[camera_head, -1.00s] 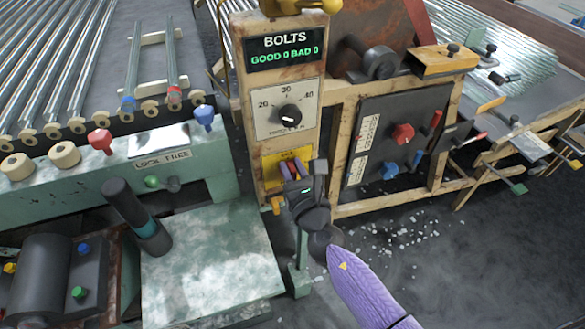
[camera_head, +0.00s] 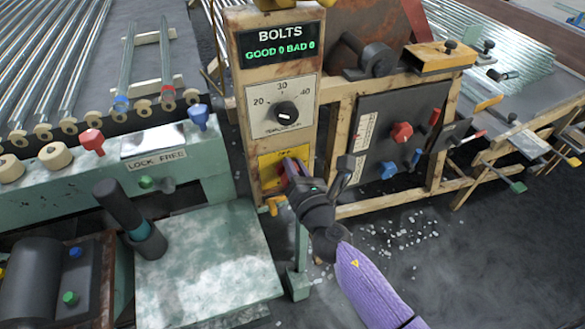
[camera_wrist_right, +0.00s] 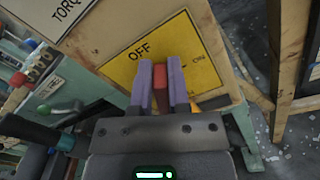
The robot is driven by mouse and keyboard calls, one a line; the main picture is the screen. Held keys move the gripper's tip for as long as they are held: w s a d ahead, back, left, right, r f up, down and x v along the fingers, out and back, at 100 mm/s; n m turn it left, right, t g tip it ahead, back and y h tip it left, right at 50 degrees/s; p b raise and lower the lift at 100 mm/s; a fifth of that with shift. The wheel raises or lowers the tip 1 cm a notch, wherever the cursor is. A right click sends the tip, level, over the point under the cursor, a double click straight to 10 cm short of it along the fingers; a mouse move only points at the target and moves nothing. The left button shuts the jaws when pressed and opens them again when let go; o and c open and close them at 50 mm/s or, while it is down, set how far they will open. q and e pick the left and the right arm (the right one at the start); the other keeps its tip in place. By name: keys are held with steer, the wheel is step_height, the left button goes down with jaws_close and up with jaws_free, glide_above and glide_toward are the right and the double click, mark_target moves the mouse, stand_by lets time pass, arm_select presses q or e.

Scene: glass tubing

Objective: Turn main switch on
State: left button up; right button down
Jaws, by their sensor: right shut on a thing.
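The main switch is a red handle (camera_wrist_right: 160,84) on a yellow plate (camera_head: 268,167) low on the wooden post. In the right wrist view the yellow plate (camera_wrist_right: 125,65) reads OFF above the handle, with smaller lettering to its right. My right gripper (camera_head: 292,168) is at the plate, and its two purple fingers (camera_wrist_right: 161,85) are shut on the red handle, one on each side. The fingers hide most of the handle in the head view. My left gripper is not in view.
Above the switch are a torque dial (camera_head: 286,115) and a BOLTS counter (camera_head: 280,43) reading GOOD 0 BAD 0. A green machine (camera_head: 200,262) stands left. A dark panel with red knob (camera_head: 402,132) is right of the post.

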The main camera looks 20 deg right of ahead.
steer(key=shift+d+f+m+b, duration=0.15)
steer(key=shift+f+m+b, duration=0.3)
steer(key=shift+m, duration=1.6)
steer(key=shift+d+f+m+b, duration=0.25)
steer(key=shift+f+m, duration=0.25)
steer(key=shift+m, duration=1.6)
steer(key=shift+d+f+m+b, duration=0.1)
steer(key=shift+f+m+b, duration=0.4)
steer(key=shift+m, duration=1.55)
